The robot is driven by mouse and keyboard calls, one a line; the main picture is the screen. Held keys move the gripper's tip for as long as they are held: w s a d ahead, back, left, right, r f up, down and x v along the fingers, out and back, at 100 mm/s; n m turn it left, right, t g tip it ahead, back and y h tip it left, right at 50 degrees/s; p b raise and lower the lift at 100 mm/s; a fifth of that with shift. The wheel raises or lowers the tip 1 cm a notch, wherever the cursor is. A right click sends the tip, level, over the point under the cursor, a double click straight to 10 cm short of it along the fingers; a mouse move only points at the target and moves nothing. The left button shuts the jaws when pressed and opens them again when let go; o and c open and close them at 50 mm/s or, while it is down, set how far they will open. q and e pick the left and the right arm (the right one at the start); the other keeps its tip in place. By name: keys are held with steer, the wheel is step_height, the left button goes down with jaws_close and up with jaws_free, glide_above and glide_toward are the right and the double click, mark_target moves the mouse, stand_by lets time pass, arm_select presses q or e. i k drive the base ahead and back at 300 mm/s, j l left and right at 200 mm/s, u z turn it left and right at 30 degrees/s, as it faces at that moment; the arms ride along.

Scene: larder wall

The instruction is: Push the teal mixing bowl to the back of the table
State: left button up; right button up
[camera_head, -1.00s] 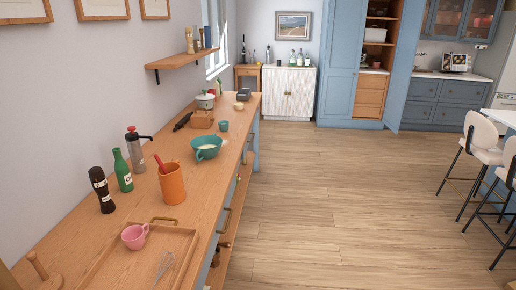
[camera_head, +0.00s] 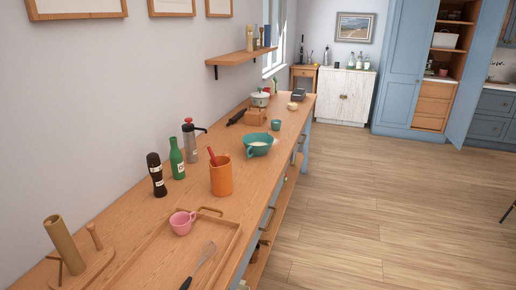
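The teal mixing bowl (camera_head: 258,145) stands upright on the long wooden table (camera_head: 229,215), near its right edge and beyond the orange crock. Something pale shows inside the bowl. The table's back edge runs along the wall on the left. Neither of my grippers is in view.
Near the bowl are a teal cup (camera_head: 276,125), a wooden box (camera_head: 255,117) and an orange crock (camera_head: 221,177). A metal press pot (camera_head: 191,142), green bottle (camera_head: 176,158) and dark pepper mill (camera_head: 156,175) stand by the wall. A tray (camera_head: 150,262) with a pink cup (camera_head: 182,222) is closer.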

mark_target(257, 144)
steer(key=i+l+u, duration=0.3)
steer(key=u, duration=0.15)
steer(key=i+l+u, duration=0.25)
steer(key=l+u, duration=0.2)
